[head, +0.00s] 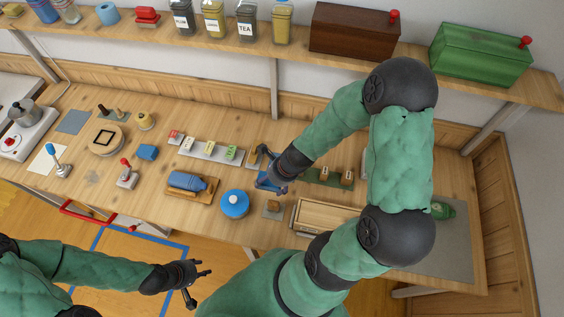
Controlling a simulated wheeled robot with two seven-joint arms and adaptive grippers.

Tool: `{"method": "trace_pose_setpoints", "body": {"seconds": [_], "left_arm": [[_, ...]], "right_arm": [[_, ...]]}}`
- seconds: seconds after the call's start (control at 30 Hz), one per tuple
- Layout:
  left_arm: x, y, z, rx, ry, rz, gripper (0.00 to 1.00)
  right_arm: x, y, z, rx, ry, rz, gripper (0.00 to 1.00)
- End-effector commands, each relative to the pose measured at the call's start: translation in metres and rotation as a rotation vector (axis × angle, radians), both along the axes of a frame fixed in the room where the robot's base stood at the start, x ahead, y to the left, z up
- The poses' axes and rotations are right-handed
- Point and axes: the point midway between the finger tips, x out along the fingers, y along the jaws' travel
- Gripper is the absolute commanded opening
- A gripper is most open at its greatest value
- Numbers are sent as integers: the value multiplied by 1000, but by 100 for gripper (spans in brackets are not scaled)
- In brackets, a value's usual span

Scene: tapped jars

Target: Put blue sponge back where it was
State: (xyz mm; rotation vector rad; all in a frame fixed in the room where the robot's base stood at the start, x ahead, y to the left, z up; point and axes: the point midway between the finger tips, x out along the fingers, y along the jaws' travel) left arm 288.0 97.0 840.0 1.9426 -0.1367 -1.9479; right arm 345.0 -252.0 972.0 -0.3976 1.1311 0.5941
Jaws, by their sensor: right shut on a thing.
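My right gripper (268,176) is over the middle of the table, shut on a small blue thing (273,187) that looks like the blue sponge. The fingers hide part of it, and I cannot tell whether it touches the table. It is just right of and behind a round blue pot with a white knob (235,203). My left gripper (197,283) is open and empty, low in front of the table edge.
A blue bottle (187,182) lies on a wooden board left of the pot. A strip with small labelled blocks (211,151) lies behind. A wooden tray (325,216) is at right. A wall shelf (230,45) bears jars and boxes.

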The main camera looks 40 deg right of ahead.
Motion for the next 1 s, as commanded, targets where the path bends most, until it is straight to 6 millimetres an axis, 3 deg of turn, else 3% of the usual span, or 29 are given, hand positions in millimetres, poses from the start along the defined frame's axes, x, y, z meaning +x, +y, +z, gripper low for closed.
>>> {"method": "trace_pose_setpoints", "body": {"seconds": [0.47,0.5,0.7,1.0], "left_arm": [[0,0,-4,0,0,0,40],[0,0,-8,0,0,0,40],[0,0,-17,0,0,0,40],[0,0,-19,0,0,0,40]], "right_arm": [[51,-76,-42,0,0,-4,48],[54,-80,-52,1,1,-5,48],[67,-99,-81,2,2,-3,48],[76,-110,-96,1,-1,-1,48]]}}
